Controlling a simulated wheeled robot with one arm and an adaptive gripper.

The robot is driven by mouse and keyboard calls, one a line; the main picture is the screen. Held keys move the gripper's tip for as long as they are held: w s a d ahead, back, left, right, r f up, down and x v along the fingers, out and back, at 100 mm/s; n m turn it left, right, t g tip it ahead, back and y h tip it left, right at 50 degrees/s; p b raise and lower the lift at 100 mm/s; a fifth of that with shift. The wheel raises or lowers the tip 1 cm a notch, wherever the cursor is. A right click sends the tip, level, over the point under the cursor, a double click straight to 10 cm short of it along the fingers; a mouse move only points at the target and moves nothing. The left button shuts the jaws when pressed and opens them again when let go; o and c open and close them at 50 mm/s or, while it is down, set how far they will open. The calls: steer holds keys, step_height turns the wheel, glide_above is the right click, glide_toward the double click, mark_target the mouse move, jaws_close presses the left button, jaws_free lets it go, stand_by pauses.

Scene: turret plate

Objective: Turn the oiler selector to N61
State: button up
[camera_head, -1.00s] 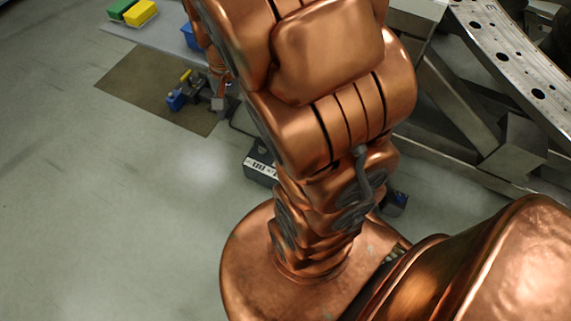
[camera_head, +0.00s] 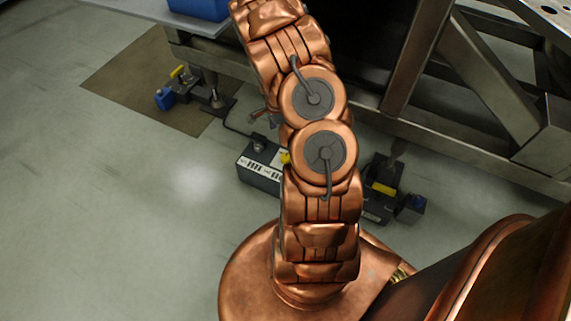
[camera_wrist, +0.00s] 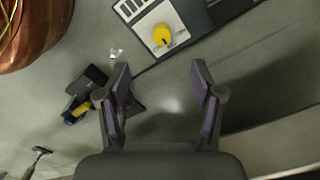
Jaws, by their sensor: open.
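The box with the selector is a dark box with a white-labelled top (camera_head: 262,171), standing on the floor left of my arm in the head view. A yellow knob (camera_head: 285,157) sits on it, partly hidden by my arm. In the wrist view the white label panel (camera_wrist: 152,28) and the yellow knob (camera_wrist: 162,35) show at the top. Dark marks line the panel; they are too small to read, and I cannot tell the knob's setting. My gripper (camera_wrist: 161,76) is open and empty, with its fingers apart from the knob, which lies beyond the fingertips.
A clamp-like device with blue and yellow parts (camera_head: 180,90) stands on a brown mat (camera_head: 128,82). Another dark device with a yellow part (camera_head: 384,188) sits right of my arm. A steel frame (camera_head: 470,120) fills the right. Floor at left is clear.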

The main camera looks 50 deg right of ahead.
steer(key=d+f+b, duration=0.1)
steer(key=f, duration=0.2)
steer(key=f+m+b, duration=0.1)
steer(key=f, duration=0.3)
steer(key=s+d+f+m, duration=0.1)
steer(key=f, duration=0.2)
steer(key=shift+d+f+b, duration=0.25)
steer(key=shift+d+b, duration=0.05)
steer(key=shift+b, duration=0.1)
steer(key=shift+w+f+b, duration=0.1)
steer(key=shift+f+b, duration=0.95)
steer(key=shift+f, duration=2.7)
steer(key=c, duration=1.1)
steer(key=shift+c, duration=0.2)
